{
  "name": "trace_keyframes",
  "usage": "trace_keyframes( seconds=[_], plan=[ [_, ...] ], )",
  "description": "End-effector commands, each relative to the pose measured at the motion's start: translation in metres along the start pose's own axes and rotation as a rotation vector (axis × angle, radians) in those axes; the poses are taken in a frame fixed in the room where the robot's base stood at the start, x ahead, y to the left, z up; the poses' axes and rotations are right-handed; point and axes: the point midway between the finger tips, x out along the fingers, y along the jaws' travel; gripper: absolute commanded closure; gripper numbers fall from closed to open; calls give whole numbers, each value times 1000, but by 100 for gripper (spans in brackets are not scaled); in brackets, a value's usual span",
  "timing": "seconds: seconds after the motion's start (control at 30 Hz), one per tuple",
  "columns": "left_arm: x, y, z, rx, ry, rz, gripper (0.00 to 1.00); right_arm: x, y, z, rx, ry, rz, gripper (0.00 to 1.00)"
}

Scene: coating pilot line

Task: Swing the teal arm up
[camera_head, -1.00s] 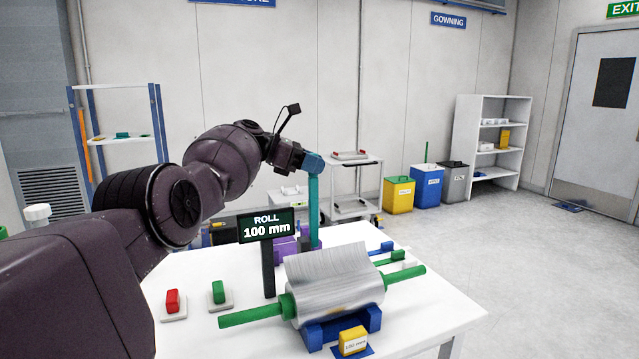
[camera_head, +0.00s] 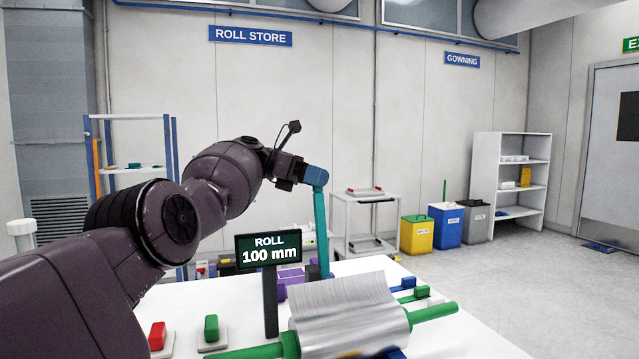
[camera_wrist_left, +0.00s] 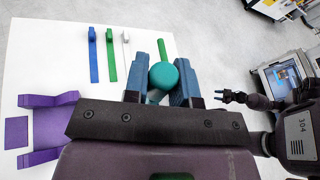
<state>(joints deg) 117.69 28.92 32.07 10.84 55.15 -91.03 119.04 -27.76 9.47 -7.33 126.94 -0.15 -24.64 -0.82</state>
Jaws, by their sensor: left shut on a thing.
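The teal arm (camera_head: 321,232) is a slim bar standing nearly upright at the back of the white table, beside purple blocks (camera_head: 291,279). My left gripper (camera_head: 315,176) is at its top end, with blue fingers shut on it. In the left wrist view the round teal end (camera_wrist_left: 163,78) sits between the two blue fingers of my left gripper (camera_wrist_left: 162,84). The foot of the teal arm is partly hidden in the head view. My right gripper (camera_wrist_left: 224,97) shows small in the left wrist view, its fingers apart and empty, away from the teal arm.
A sign reading "ROLL 100 mm" (camera_head: 268,252) stands left of the teal arm. A silver roll (camera_head: 350,312) on a green shaft lies in front. Red (camera_head: 157,336) and green (camera_head: 211,328) buttons are at the front left. A white cart (camera_head: 364,200) stands behind.

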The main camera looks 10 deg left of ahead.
Motion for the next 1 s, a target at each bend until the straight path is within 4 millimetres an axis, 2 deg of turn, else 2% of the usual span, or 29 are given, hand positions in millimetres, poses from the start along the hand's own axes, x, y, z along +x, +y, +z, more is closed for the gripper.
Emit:
trace_keyframes(
  seconds=[0.33, 0.37, 0.5, 0.53, 0.83, 1.0],
  plan=[
    [-3, 0, 4, -5, -10, 6, 100, -1, 0, -2, -1, 4, 0, 57],
    [-3, 0, 4, -5, -10, 6, 74, 0, 0, -1, -1, 3, 0, 57],
    [-3, 0, 3, -5, -7, 5, 52, 0, 0, 1, -1, -2, 0, 57],
    [-2, 0, 2, -6, -7, 4, 50, 0, 0, 2, -1, -3, 0, 57],
    [-3, 0, 1, -6, -3, 2, 50, 0, 0, 4, -1, -8, 0, 57],
    [-20, 0, 1, -5, -4, 3, 50, 0, 0, 3, 0, -6, 0, 57]
  ],
)
